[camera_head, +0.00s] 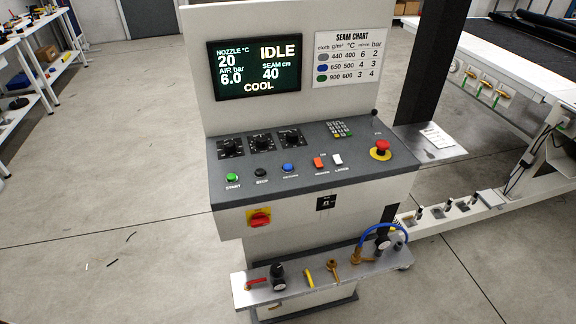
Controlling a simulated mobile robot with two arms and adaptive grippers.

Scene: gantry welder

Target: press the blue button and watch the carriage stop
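The blue button (287,167) sits on the sloped dark top of the control console (350,167), in the front row. The green START button (232,177) and black STOP button (261,172) are to its left. An orange-red switch (319,162) and a white switch (337,159) are to its right. The screen (257,68) above reads IDLE, COOL, nozzle 20 °C, air 6.0 bar, seam 40 cm. I cannot identify the carriage for certain; part of a white machine frame (548,150) shows at the right. Neither gripper is in view.
A red emergency stop (381,148) is at the console's right. A red-yellow rotary switch (260,218) is on its front. A low shelf (300,290) with valves and a blue hose (384,228) juts out below. A dark post (430,65) stands behind. Floor at the left is mostly clear.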

